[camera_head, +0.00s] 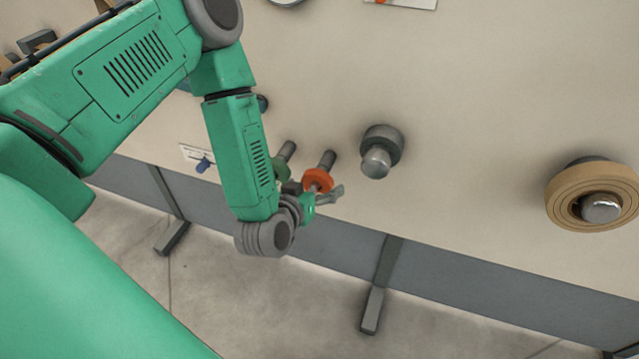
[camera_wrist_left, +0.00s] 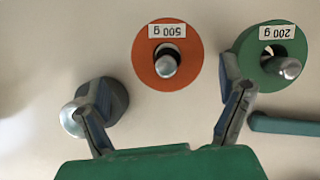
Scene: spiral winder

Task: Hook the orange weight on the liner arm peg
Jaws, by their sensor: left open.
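The orange weight (camera_head: 318,179) is a disc hanging on a dark metal peg on the upright beige panel; the left wrist view shows its upside-down "500 g" label and the peg through its hole (camera_wrist_left: 144,62). A green weight (camera_wrist_left: 246,69), labelled "200 g", hangs on the peg beside it. My left gripper (camera_head: 314,195) is open in front of the panel, close to the orange weight. In the left wrist view its fingers stand apart, with the orange disc beyond and between them; neither visibly grips it. I cannot tell which part is the liner arm peg. My right gripper is out of view.
A metal roller (camera_head: 377,163) sticks out right of the weights. A brown tape roll (camera_head: 593,197) sits farther right. A blue knob (camera_head: 203,165) with a label is at left. A teal bar (camera_wrist_left: 285,125) lies below the green weight in the wrist view.

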